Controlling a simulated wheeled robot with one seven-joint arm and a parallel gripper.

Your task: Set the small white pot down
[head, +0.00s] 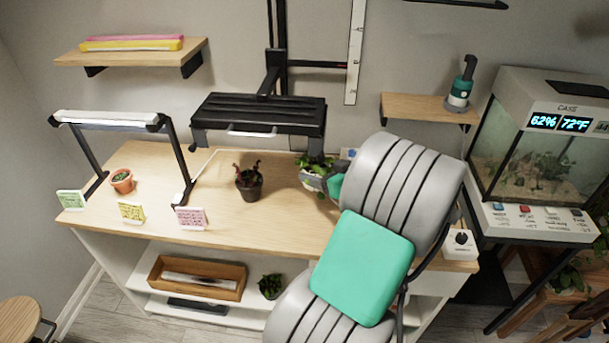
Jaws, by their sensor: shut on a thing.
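The small white pot (308,184) with a leafy green plant (306,161) is at the right part of the wooden tabletop (291,229). My gripper (315,181) is shut on it from the right side. The pot looks upright. The gripper and my arm hide part of it, and I cannot tell whether its base touches the wood.
A dark pot (249,188) with a reddish plant stands to the left. A terracotta pot (121,181) is farther left under a lamp (108,119). A black lamp fixture (260,112) hangs close above. Coloured cards (131,213) line the front edge.

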